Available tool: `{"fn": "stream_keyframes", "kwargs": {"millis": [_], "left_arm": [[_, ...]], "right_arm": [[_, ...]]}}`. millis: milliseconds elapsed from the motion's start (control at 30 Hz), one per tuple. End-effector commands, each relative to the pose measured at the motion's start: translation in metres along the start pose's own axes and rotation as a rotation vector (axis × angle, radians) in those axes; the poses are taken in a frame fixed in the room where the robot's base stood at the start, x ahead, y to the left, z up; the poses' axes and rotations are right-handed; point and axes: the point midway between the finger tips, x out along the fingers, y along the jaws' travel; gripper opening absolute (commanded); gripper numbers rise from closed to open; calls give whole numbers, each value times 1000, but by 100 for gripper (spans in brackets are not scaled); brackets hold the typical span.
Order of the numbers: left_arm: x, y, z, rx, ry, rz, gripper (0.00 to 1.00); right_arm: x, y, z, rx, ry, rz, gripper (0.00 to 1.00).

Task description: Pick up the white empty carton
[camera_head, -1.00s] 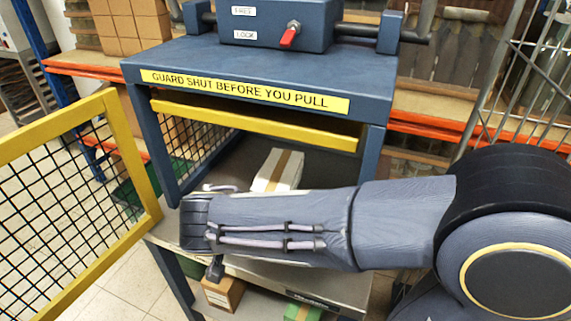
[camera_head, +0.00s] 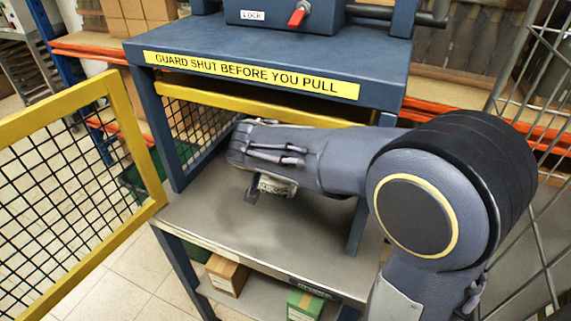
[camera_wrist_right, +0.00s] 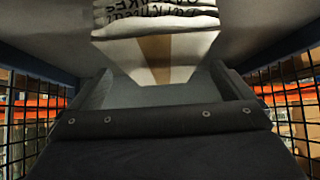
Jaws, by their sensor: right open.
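The white carton (camera_wrist_right: 186,48) is in the upper middle of the right wrist view, with a tan tape stripe and dark upside-down lettering. In the head view only a small pale part of the carton (camera_head: 277,187) shows below my right arm, which hides the rest. My right gripper (camera_wrist_right: 162,80) is open, with its grey fingers to the left and right of the carton's near end in the wrist view. Whether they touch it, I cannot tell. In the head view a dark finger of it shows beside the carton, under the press top. My left gripper is not in view.
The blue press frame (camera_head: 280,45) stands over the grey metal table (camera_head: 215,215). A yellow guard bar (camera_head: 225,100) crosses its front, and the mesh gate (camera_head: 115,90) is swung out at left. Boxes, brown (camera_head: 227,275) and green (camera_head: 303,303), sit on the lower shelf.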

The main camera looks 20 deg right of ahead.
Motion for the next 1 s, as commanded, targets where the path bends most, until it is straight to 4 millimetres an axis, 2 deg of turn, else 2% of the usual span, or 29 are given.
{"fn": "stream_keyframes", "kwargs": {"millis": [33, 100, 233, 533, 867, 1000], "left_arm": [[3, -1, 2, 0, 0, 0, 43], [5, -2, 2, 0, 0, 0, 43], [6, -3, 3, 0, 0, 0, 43], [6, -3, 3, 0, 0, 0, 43], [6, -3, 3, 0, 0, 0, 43], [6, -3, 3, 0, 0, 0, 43]], "right_arm": [[12, 2, 3, -2, -1, 8, 100], [24, 2, 3, -2, -1, 8, 100], [39, 1, 2, -3, -1, 5, 100], [44, 0, 2, -3, -1, 1, 100], [43, 0, 2, -2, -1, 1, 58], [43, 0, 2, -2, -1, 1, 58]]}}
